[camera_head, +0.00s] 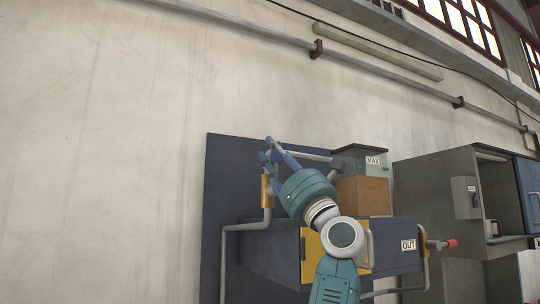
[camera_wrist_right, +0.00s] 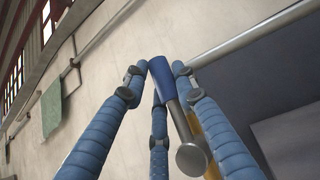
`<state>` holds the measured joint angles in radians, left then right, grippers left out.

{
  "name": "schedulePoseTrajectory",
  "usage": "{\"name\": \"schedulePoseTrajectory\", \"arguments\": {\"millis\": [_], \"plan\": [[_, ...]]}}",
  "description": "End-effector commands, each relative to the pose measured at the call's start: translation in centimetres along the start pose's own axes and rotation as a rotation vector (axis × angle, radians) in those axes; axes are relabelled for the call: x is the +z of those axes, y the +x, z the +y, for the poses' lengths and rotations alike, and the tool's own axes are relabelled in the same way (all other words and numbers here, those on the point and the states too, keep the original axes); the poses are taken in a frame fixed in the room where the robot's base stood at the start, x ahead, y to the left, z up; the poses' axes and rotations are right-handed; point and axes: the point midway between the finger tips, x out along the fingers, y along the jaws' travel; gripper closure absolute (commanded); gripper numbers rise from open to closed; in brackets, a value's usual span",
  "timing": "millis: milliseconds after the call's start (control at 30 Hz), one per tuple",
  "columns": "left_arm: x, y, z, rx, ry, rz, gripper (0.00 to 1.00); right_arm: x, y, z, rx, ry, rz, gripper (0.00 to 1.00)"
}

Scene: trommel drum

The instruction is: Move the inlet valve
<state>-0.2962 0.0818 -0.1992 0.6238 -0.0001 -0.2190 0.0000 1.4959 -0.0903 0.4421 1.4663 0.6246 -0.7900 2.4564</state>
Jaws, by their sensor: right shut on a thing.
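The inlet valve has a yellow body (camera_head: 267,190) on a grey pipe at the left end of the dark blue machine. In the right wrist view its lever shows as a metal bar with a blue handle end (camera_wrist_right: 161,75) and a round metal pivot (camera_wrist_right: 193,157), with part of the yellow body behind. My right gripper (camera_head: 271,153), with blue ribbed fingers, is at the lever above the yellow body. In the wrist view the right gripper (camera_wrist_right: 155,80) has its fingers closed around the blue handle end. My left gripper is in neither view.
A red-handled outlet valve (camera_head: 447,243) sits at the right, near the OUT label (camera_head: 408,245). A cardboard-brown box (camera_head: 363,196) and a grey unit marked MAX (camera_head: 373,160) stand on the machine. A green-grey cabinet (camera_head: 440,200) stands right. The wall area left is clear.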

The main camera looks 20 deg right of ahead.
Motion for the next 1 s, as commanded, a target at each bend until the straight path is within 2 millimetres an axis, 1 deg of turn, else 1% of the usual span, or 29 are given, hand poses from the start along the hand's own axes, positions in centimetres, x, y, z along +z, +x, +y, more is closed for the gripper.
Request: {"name": "schedulePoseTrajectory", "arguments": {"millis": [33, 200, 433, 467, 533, 567, 867, 1000], "plan": [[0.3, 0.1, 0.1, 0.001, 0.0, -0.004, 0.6, -0.6, -0.1, 0.0, -0.001, 0.015, 0.008, 1.0], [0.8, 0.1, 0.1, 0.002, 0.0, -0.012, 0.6, -0.5, -0.1, -0.1, -0.005, 0.019, 0.005, 1.0], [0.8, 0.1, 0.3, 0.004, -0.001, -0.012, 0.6, -0.4, -0.1, -0.2, -0.006, 0.02, 0.002, 1.0], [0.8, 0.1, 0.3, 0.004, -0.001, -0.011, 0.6, -0.4, -0.1, -0.2, -0.007, 0.02, 0.002, 0.69], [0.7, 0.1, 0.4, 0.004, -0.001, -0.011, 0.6, -0.3, -0.1, -0.2, -0.007, 0.018, 0.001, 0.55], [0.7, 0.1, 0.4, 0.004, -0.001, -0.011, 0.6, -0.3, -0.1, -0.2, -0.007, 0.017, 0.001, 0.53], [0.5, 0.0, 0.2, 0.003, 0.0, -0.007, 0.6, -0.1, -0.2, -0.2, -0.008, 0.012, -0.003, 0.53], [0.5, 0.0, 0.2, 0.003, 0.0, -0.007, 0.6, 0.0, -1.3, -0.2, -0.009, 0.012, -0.004, 0.53]]}}
